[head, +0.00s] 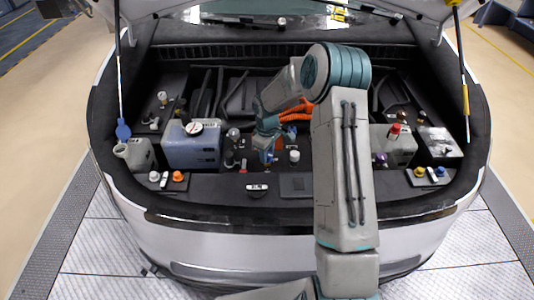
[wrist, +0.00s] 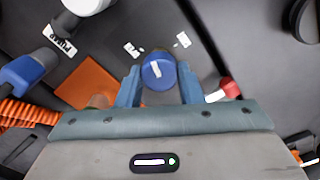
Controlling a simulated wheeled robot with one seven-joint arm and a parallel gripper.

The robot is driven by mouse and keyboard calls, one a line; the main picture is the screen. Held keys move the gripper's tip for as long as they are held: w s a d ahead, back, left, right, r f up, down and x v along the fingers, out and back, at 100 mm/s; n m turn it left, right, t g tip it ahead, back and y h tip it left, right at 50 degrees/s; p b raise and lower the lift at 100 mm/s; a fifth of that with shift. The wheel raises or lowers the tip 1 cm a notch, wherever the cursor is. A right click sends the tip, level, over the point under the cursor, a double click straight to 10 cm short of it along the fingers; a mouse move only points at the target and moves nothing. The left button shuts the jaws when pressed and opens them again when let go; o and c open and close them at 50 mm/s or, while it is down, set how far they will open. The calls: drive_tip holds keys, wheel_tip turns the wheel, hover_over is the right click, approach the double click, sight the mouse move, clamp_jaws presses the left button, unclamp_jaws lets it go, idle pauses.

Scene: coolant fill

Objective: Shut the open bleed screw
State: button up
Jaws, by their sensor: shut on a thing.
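The bleed screw has a round blue head (wrist: 158,71) with a white mark on it, in the middle of the wrist view. My gripper (wrist: 159,88) is shut on it, with one blue finger on each side of the head. Two small white labels lie on the dark panel just beyond the head, and the white mark points roughly up toward the gap between them. In the head view my gripper (head: 267,147) is down in the engine bay, left of my forearm. The screw is small there and largely hidden by the gripper.
An orange plate (wrist: 88,84) and a blue connector (wrist: 24,72) lie left of the gripper. A red part (wrist: 230,88) is close to the right finger. In the head view a blue coolant tank (head: 190,148) stands left and a red-capped grey tank (head: 396,150) stands right.

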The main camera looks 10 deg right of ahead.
drive_tip(key=shift+f, duration=0.1)
drive_tip(key=m+b, duration=0.3)
drive_tip(key=shift+f, duration=0.1)
drive_tip(key=m+b, duration=0.3)
drive_tip(key=m, duration=0.1)
drive_tip(key=shift+w, duration=0.1)
drive_tip(key=m+b, duration=0.1)
drive_tip(key=m, duration=0.2)
drive_tip(key=shift+b, duration=0.35)
drive_tip(key=shift+r+m+b, duration=0.2)
drive_tip(key=shift+m+b, duration=0.35)
drive_tip(key=shift+m, duration=1.55)
drive_tip(key=o, duration=1)
drive_tip(key=shift+c, duration=0.2)
drive_tip(key=shift+r, duration=0.15)
wheel_tip(320, 180, up, 14)
drive_tip(key=shift+f+b, duration=0.2)
drive_tip(key=shift+b, duration=0.2)
